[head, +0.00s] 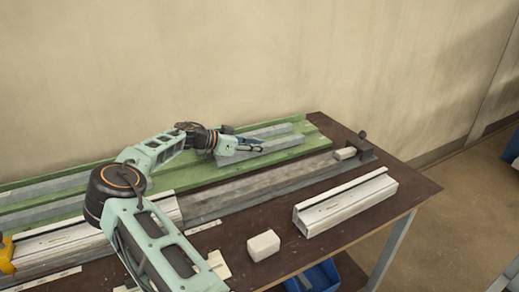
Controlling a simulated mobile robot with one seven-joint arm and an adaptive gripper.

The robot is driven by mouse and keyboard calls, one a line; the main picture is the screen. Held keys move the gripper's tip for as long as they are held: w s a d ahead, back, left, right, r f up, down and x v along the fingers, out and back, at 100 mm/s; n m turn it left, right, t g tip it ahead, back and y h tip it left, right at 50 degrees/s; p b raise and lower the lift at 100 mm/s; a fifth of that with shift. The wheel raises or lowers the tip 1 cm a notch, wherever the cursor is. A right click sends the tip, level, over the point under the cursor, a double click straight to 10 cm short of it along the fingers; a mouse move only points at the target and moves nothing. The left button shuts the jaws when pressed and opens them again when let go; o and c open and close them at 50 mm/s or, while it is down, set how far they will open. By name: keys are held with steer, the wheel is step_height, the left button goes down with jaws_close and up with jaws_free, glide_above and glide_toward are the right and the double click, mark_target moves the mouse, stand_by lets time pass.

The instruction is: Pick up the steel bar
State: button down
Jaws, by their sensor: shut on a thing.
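Grey steel bars lie in a long green tray (168,188) along the back of the bench. My gripper (250,146) is over the right part of this tray, shut on a grey steel bar (284,146). The bar extends to the right of the fingers, and its left end shows below the gripper. Whether it rests on the tray or is slightly raised, I cannot tell. Another grey bar (275,130) lies just behind it. The fingertips are small and partly merge with the bar in this view.
A long metal rail (260,185) with a dark end stop (362,141) and pale block (345,153) crosses the bench. A white profile (345,204) and white block (264,245) lie in front. Another profile (75,243) and yellow clamp (6,254) are left. A blue bin (318,279) is below.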

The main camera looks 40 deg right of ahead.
steer(key=s+a+r, duration=1)
steer(key=r, duration=0.2)
